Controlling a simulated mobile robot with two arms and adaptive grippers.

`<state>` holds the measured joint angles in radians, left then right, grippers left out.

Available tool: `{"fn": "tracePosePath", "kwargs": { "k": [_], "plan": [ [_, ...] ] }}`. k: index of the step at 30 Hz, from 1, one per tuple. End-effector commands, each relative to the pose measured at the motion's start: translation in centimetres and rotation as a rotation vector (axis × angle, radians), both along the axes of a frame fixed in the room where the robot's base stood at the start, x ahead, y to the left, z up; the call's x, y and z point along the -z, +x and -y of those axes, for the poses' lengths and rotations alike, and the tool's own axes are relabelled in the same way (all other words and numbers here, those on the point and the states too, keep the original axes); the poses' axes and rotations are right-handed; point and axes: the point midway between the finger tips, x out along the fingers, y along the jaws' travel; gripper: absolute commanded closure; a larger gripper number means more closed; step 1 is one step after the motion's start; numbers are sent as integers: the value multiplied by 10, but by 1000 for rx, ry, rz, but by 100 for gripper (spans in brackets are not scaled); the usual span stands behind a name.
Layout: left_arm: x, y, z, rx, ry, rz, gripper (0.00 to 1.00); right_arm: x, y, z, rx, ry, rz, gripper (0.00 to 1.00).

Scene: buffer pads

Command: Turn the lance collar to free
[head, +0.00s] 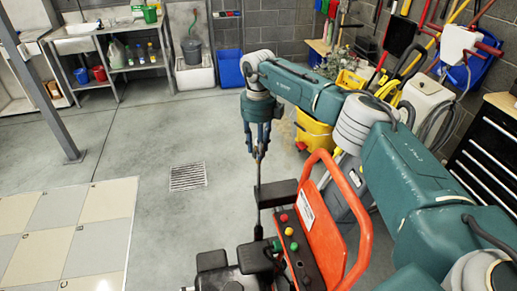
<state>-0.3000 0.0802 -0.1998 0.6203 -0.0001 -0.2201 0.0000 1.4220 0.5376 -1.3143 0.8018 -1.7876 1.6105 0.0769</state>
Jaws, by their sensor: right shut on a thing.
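A thin dark lance (258,188) stands nearly upright in front of the black machine with the orange handle (346,190). My right gripper (259,148) points down and is shut at the lance's upper end, on what looks like the lance collar. The collar is small and mostly hidden between the fingers, so its setting cannot be read. The lance's lower part runs down past a dark bracket (277,194) to the machine's body. My left gripper is out of view.
The machine's panel carries red, yellow and green knobs (290,232) close to the lance. A yellow mop bucket (314,132) stands behind my right arm. A floor drain (188,176) and tiled mat (70,235) lie left. The floor between is clear.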

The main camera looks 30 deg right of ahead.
Motion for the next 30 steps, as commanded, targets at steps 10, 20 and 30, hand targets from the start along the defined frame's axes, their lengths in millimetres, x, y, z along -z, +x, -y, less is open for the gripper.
{"fn": "tracePosePath", "kwargs": {
  "k": [10, 20, 30],
  "plan": [
    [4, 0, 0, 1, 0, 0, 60, -1, 1, 0, -166, 1, 3, 94],
    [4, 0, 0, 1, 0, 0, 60, -1, 1, 0, -207, 0, 3, 94],
    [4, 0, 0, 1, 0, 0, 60, -1, 1, 0, -207, 0, 3, 58]
  ]
}}
